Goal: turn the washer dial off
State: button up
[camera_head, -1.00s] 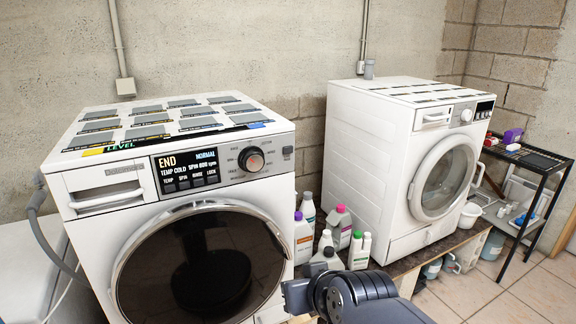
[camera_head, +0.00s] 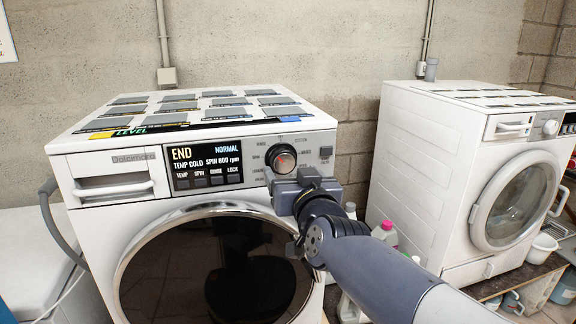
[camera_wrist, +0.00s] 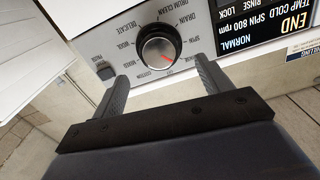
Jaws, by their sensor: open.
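The left washer (camera_head: 88,222) has a round dark dial with a silver rim (camera_head: 281,157) on its front panel, right of a lit display (camera_head: 206,166) reading END, NORMAL, TEMP COLD, SPIN 800 rpm. In the wrist view the dial (camera_wrist: 159,48) shows a red pointer mark toward its lower right, and printed cycle names ring it. My gripper (camera_wrist: 160,80) is open, its two fingers spread to either side of the dial and short of it, with nothing between them. In the head view my gripper (camera_head: 297,180) is just below the dial, and its fingertips are hard to make out.
A second white washer (camera_head: 408,150) stands to the right. Bottles (camera_head: 385,233) stand in the gap between the washers, partly behind my arm. The left washer's round glass door (camera_head: 160,275) is below the panel. A small square button (camera_wrist: 105,70) sits beside the dial.

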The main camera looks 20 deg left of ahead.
aim_at(285, 162)
jog(key=shift+x, duration=2.7)
jog(key=shift+c, duration=0.4)
jog(key=c, duration=0.9)
